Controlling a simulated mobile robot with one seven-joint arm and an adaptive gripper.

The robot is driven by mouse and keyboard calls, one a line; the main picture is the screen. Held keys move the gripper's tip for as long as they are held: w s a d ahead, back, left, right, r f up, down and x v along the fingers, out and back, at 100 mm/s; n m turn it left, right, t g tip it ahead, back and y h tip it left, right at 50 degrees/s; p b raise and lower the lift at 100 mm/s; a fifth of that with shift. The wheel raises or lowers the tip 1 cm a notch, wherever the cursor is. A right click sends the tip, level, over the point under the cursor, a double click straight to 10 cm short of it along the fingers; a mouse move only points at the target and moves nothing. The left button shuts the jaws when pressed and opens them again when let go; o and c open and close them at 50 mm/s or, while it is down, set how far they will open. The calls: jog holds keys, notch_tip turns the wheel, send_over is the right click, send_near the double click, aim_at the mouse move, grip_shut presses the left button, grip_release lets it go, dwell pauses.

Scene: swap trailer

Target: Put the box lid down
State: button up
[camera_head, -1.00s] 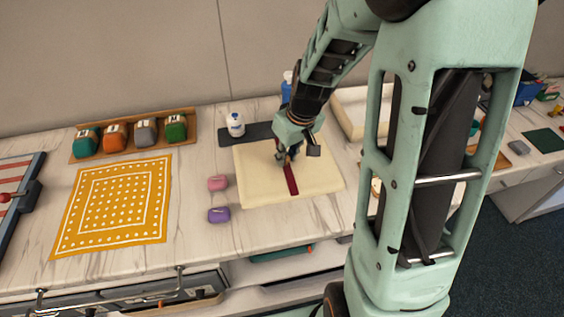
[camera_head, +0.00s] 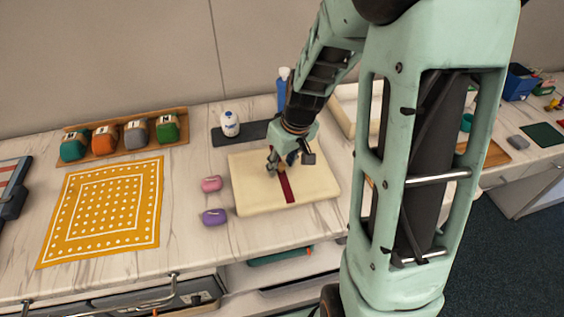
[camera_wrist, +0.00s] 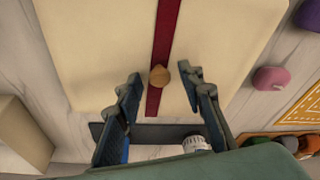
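The box lid (camera_head: 250,190) is a flat cream panel with a dark red stripe. It lies on the counter, and it fills much of the wrist view (camera_wrist: 100,50). Its round wooden knob (camera_wrist: 159,76) sits on the stripe. My gripper (camera_wrist: 163,76) is over the lid with its fingers spread, one on each side of the knob, with visible gaps. In the head view my gripper (camera_head: 283,168) hides part of the lid's far half.
A cream box (camera_head: 343,108) stands behind my arm, partly hidden. A white bottle (camera_head: 230,124) stands on a dark mat (camera_head: 258,131) behind the lid. Pink (camera_head: 211,184) and purple (camera_head: 214,217) items lie left of it, then a yellow patterned cloth (camera_head: 105,212).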

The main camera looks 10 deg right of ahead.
aim_at(289, 180)
jog(key=shift+r, duration=0.55)
jog(key=p+v, duration=0.1)
jog(key=v, duration=1)
jog(key=shift+r, duration=0.1)
